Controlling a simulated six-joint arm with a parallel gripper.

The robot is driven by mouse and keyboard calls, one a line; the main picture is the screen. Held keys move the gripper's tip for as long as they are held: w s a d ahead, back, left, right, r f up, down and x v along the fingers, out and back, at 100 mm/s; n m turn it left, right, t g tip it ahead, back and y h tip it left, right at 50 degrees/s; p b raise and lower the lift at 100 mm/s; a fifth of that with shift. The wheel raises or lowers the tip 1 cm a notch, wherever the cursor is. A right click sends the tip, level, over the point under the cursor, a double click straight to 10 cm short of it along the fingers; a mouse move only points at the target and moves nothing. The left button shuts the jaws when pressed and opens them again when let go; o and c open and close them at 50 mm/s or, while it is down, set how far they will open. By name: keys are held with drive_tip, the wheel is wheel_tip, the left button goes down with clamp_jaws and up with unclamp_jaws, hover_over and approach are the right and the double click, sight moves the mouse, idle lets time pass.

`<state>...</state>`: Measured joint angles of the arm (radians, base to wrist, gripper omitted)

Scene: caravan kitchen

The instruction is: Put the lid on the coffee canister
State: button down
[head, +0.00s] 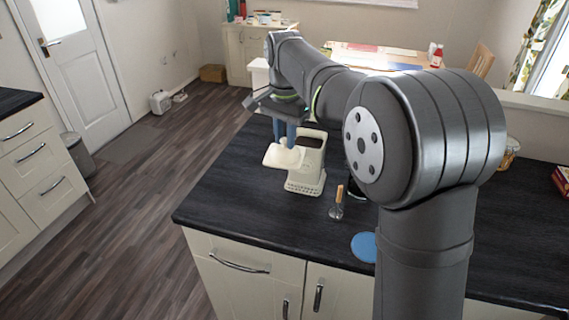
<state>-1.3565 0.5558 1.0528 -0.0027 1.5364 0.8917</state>
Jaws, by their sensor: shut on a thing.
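The coffee canister (306,167) is a cream, square-sided container with a pierced base. It stands upright on the dark worktop and its dark open top faces up. My gripper (285,143) points down at the canister's left and is shut on the cream lid (282,156). The lid is held in the air by its knob, beside the canister's upper left side and a little in front of it. Whether lid and canister touch, I cannot tell. Part of the canister's left side is hidden behind the lid.
A small utensil with a wooden handle (338,200) stands in front of the canister. A blue round mat (364,246) lies near the front edge. A glass jar (509,152) is at the right. The dark worktop (235,200) is bare at its left end.

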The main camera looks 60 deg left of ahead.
drive_tip(key=w+a+r, duration=0.5)
drive_tip(key=w+r, duration=0.2)
drive_tip(key=w, duration=0.3)
drive_tip(key=shift+m, duration=0.4)
drive_tip(key=shift+f, duration=3)
drive_tip(key=shift+f, duration=0.55)
drive_tip(key=c, duration=1.5)
unclamp_jaws()
drive_tip(key=shift+r, duration=5.45)
drive_tip(key=shift+f, duration=4.3)
